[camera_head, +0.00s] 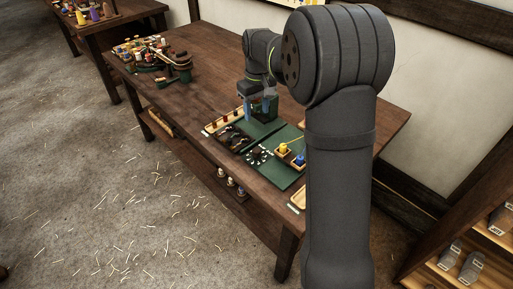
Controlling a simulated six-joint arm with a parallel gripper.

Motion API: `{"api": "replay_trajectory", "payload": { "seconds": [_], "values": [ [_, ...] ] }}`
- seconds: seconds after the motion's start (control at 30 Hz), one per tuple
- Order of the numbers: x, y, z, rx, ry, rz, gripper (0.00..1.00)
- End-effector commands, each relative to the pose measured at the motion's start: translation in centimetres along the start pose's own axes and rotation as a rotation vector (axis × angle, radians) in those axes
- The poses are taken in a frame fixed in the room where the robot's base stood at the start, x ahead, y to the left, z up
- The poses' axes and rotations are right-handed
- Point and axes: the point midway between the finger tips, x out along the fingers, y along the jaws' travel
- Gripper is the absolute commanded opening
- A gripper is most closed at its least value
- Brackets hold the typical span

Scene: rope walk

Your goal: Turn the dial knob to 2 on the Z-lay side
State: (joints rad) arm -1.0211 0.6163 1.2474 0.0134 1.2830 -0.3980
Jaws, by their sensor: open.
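My gripper (259,107) hangs over the green work mats on the bench, with blue parts at its fingers. It is open, and I see nothing held in it. A small dark piece ringed by white marks (257,155) lies on the mats, in front of and below my gripper, apart from it. It may be the dial, but its knob, its numbers and its Z-lay side are too small to make out. Dark pieces (233,139) lie just left of it.
A wooden rack with red pieces (223,121) stands left of my gripper. Wooden holders with a yellow spool (284,149) and a blue piece (300,160) stand to the right. My arm hides the bench's right part. The bench (205,98) is bare toward the back left, before clustered spools (150,52).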

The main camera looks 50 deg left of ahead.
Motion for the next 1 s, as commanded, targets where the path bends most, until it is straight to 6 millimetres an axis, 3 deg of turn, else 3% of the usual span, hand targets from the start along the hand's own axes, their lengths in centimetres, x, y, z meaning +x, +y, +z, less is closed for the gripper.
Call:
{"api": "replay_trajectory", "payload": {
  "seconds": [0.17, 0.7, 1.0],
  "values": [
    [2.4, 0.0, 0.1, 0.001, -0.005, -0.002, 0.50],
    [13.9, 0.1, 0.1, 0.001, -0.003, -0.002, 0.50],
    [16.9, 0.1, 0.0, 0.001, 0.000, -0.001, 0.50]
  ]
}}
